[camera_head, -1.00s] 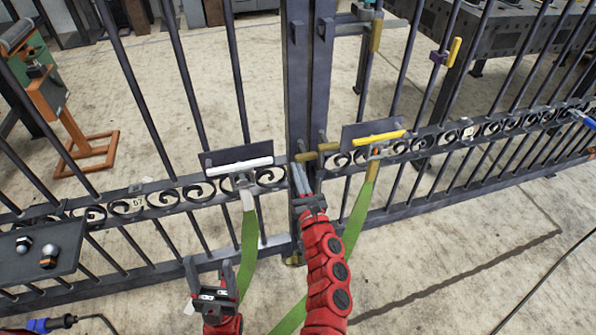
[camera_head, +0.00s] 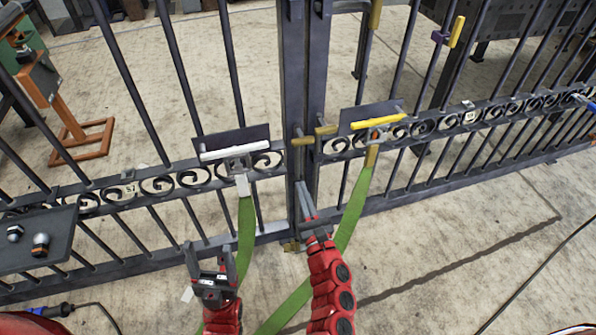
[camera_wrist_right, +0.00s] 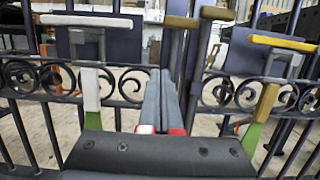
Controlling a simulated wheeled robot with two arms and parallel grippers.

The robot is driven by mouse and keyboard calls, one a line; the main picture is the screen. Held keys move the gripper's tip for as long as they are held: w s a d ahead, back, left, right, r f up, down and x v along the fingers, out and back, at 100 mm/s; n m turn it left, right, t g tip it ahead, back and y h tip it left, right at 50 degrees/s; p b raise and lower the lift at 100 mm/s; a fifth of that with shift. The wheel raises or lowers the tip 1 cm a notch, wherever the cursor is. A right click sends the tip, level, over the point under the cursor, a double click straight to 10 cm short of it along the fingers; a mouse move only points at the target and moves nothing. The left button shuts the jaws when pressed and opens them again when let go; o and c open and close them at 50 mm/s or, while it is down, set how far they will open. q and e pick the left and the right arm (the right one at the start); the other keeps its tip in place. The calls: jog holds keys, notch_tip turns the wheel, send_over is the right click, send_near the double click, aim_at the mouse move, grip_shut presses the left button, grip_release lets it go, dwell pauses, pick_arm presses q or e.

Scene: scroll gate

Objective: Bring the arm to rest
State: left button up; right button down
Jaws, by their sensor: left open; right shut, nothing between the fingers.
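My right gripper (camera_head: 306,198) is shut and empty in front of the gate's centre post (camera_head: 303,90), below the latch bar. In the right wrist view its closed fingers (camera_wrist_right: 159,100) point at the gate, with the brass-coloured handle (camera_wrist_right: 196,22) behind them. My left gripper (camera_head: 209,258) is open and empty at the lower left of the head view, in front of the gate's lower rail. The white handle (camera_head: 235,149) and yellow handle (camera_head: 378,121) sit on the scroll band either side of the post. A green strap (camera_head: 247,235) hangs from the white handle's side, and another (camera_head: 355,205) from the yellow one's.
A dark shelf with bolts (camera_head: 38,240) is at the left. An orange stand (camera_head: 75,130) is behind the gate. A black cable (camera_head: 530,275) lies on the floor at right. Open floor lies at the lower right.

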jog(key=shift+v, duration=1.3)
